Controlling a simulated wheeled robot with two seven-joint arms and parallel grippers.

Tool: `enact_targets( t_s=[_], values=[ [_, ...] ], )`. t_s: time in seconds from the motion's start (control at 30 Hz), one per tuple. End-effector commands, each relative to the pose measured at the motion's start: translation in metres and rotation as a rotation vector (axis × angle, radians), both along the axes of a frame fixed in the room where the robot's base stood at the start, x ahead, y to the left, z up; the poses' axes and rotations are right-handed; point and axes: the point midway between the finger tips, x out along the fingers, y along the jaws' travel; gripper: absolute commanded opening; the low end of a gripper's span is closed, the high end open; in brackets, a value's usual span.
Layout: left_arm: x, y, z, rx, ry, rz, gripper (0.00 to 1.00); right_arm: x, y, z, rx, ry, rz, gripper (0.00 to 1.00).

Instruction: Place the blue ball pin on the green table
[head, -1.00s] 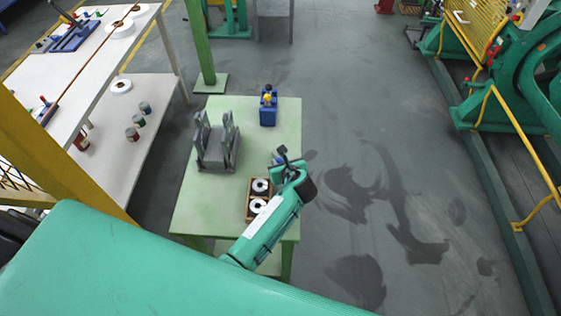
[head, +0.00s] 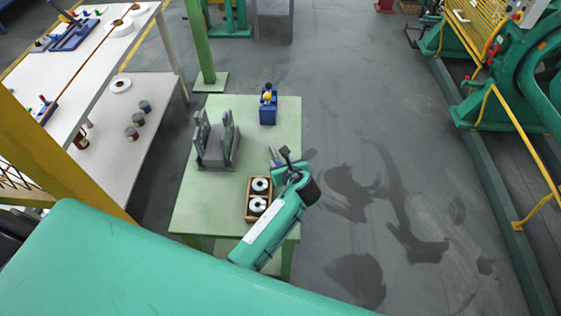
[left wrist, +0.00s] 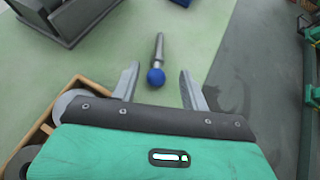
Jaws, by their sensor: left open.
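The blue ball pin (left wrist: 157,74) shows in the left wrist view, with a blue ball at its near end and a grey shaft pointing away. It is seen against the top of the green table (left wrist: 95,62). My left gripper (head: 290,155) is open, over the right side of the green table (head: 200,207) in the head view. In the left wrist view its two fingers stand apart, on either side of the ball, with no contact visible. The pin cannot be made out in the head view. My right gripper is not in view.
A wooden box with white rolls (head: 248,203) stands just left of my left gripper. A grey bracket (head: 216,158) and a blue block with a yellow top (head: 268,113) stand farther off on the table. Open floor (head: 390,150) lies to the right.

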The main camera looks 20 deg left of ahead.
Motion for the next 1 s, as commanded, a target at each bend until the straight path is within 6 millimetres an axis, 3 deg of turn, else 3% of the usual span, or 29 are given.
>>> enact_targets(
  t_s=[0.2,0.43,1.0],
  values=[
    [-0.032,-0.026,0.024,-0.001,-0.001,-0.001,0.45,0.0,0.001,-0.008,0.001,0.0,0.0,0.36],
    [-0.057,-0.046,0.045,0.0,-0.001,-0.001,0.45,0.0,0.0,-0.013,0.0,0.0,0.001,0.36],
    [-0.065,-0.051,0.052,0.001,0.001,0.0,0.45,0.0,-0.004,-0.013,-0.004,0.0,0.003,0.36]
  ],
)
